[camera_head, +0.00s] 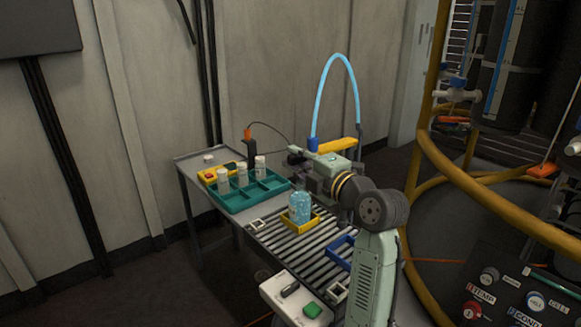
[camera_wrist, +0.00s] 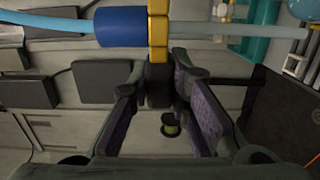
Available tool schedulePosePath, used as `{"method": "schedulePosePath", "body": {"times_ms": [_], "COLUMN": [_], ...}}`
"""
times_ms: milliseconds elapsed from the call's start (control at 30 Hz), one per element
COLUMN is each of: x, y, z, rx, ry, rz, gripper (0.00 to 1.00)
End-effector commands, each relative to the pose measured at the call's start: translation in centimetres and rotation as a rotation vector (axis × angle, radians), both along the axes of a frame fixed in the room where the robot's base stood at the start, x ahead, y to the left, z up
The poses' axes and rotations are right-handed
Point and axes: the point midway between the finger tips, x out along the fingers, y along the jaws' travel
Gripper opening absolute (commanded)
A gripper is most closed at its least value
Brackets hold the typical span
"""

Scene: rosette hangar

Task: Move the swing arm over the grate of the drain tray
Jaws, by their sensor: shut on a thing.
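The swing arm is a yellow bar (camera_head: 338,145) with a blue collar (camera_head: 313,144) and a light-blue hose arching up behind it. In the wrist view the yellow bar (camera_wrist: 158,28) crosses the blue collar (camera_wrist: 128,27), and its dark end sits between the fingertips. My gripper (camera_wrist: 160,82) is shut on that end. In the head view my gripper (camera_head: 298,156) is at the back of the bench, its contact partly hidden by my wrist. The drain tray's slatted grate (camera_head: 285,243) lies in front, with a bottle of blue liquid (camera_head: 300,208) standing in a yellow square frame (camera_head: 292,229) on it.
A teal compartment tray (camera_head: 240,200) with white-capped vials stands left of the grate. A blue frame (camera_head: 339,250) and small white frames lie around the grate. A white box with a green button (camera_head: 312,310) is at the front. Yellow pipes (camera_head: 430,150) curve at the right.

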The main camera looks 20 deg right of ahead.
Motion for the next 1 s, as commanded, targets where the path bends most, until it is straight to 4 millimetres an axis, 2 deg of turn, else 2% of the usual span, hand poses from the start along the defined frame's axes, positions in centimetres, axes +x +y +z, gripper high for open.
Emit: {"method": "schedulePosePath", "body": {"times_ms": [233, 733, 767, 1000], "x": [-1.2, -1.4, -1.3, -1.4], "y": [-0.4, -0.5, -0.5, -0.5], "z": [-0.1, 0.1, 0.1, 0.1], "rx": [-0.001, 0.002, 0.002, 0.002], "ry": [0.0, 0.0, 0.0, 0.001], "rz": [0.071, 0.087, 0.087, 0.087], "gripper": [0.0, 0.0, 0.19, 0.35]}}
